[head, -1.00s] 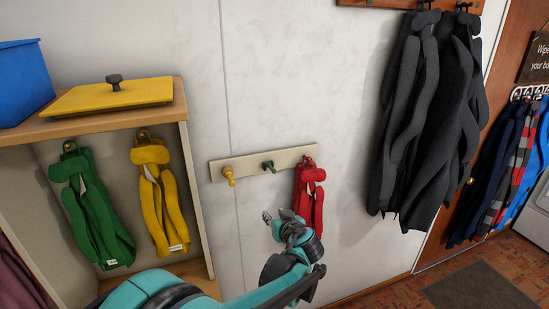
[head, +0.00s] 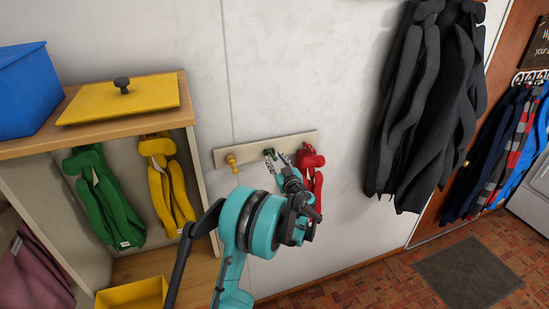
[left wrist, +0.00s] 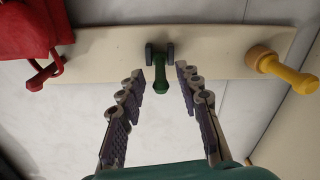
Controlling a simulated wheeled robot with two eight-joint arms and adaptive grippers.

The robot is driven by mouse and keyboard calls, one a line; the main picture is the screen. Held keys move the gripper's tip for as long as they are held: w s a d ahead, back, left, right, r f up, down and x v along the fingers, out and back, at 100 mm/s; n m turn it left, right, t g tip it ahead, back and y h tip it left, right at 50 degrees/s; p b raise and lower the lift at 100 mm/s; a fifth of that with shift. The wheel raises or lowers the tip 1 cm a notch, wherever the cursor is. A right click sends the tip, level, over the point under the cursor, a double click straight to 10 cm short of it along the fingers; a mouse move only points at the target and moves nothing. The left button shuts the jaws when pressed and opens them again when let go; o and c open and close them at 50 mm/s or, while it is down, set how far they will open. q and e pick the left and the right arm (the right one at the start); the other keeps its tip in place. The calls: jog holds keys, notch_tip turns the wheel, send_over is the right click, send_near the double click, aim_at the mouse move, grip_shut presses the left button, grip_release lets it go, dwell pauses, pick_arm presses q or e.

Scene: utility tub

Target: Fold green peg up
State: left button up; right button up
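The green peg (head: 269,152) is mounted in the middle of a pale wall board (head: 300,141). In the left wrist view the green peg (left wrist: 160,76) lies between the two fingertips of my left gripper (left wrist: 160,84), with a gap on both sides. The gripper is open and empty. In the head view my left gripper (head: 276,165) reaches up to the board and partly hides the green peg. I cannot tell the peg's exact tilt. My right gripper is in neither view.
A yellow peg (head: 232,161) is on the board's left, and a red garment (head: 311,160) hangs at its right end, close to my gripper. A cubby with a green garment (head: 105,200) and a yellow garment (head: 170,185) stands left. Dark coats (head: 425,110) hang right.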

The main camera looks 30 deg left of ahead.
pick_arm(q)
jog(key=shift+w+a, duration=0.3)
jog(key=shift+a, duration=0.1)
grip_shut()
